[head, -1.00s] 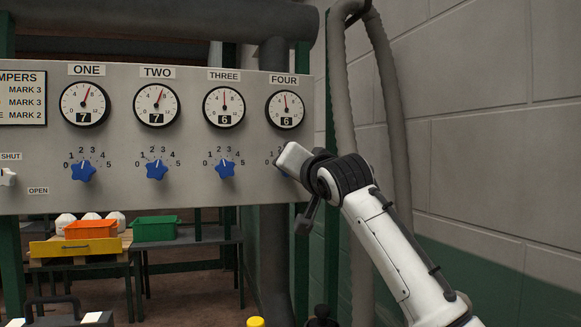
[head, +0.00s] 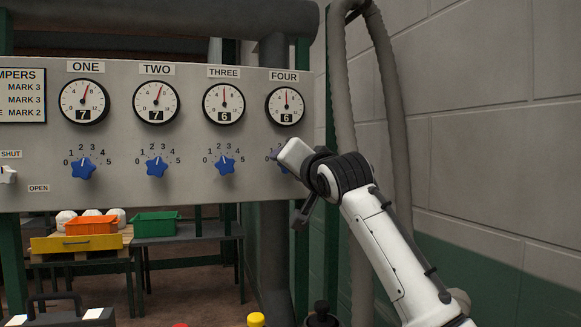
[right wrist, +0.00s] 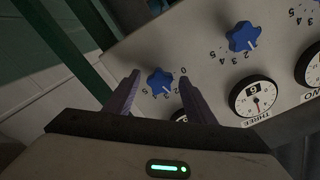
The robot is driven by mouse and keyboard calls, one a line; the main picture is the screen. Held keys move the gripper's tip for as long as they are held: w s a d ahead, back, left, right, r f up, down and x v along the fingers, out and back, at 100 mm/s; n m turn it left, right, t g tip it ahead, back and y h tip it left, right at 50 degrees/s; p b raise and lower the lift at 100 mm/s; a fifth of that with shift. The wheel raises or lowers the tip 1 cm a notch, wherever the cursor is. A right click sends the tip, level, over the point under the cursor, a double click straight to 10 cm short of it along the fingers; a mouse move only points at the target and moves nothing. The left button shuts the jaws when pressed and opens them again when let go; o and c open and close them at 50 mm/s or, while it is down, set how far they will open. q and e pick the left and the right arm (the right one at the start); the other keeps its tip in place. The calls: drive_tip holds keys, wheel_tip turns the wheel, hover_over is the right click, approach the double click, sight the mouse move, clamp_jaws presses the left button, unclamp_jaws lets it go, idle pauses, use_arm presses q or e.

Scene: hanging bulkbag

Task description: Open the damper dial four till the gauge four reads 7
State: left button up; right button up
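Gauge four (head: 285,106) is a round white dial with a red needle on the grey panel, and its box reads 6. The blue star-shaped damper dial four (head: 283,168) sits below it, mostly hidden by my right gripper (head: 292,157) in the head view. In the right wrist view, dial four (right wrist: 160,81) lies between the two open fingers of my right gripper (right wrist: 158,80), with a small gap showing on each side. I cannot tell how deep the fingers reach. My left gripper is not in view.
Dials one, two and three (head: 225,165) sit left of dial four, below gauges reading 7, 7 and 6. A hanging hose (head: 343,90) and a block wall (head: 480,120) are at the right. Orange and green bins (head: 155,225) stand on low tables behind.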

drive_tip(key=shift+s, duration=0.1)
use_arm(q)
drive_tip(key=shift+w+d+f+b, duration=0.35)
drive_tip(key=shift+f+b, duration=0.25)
drive_tip(key=shift+b, duration=0.65)
use_arm(e)
drive_tip(key=v, duration=1)
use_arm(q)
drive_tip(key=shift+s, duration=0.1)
use_arm(e)
drive_tip(key=shift+r, duration=0.1)
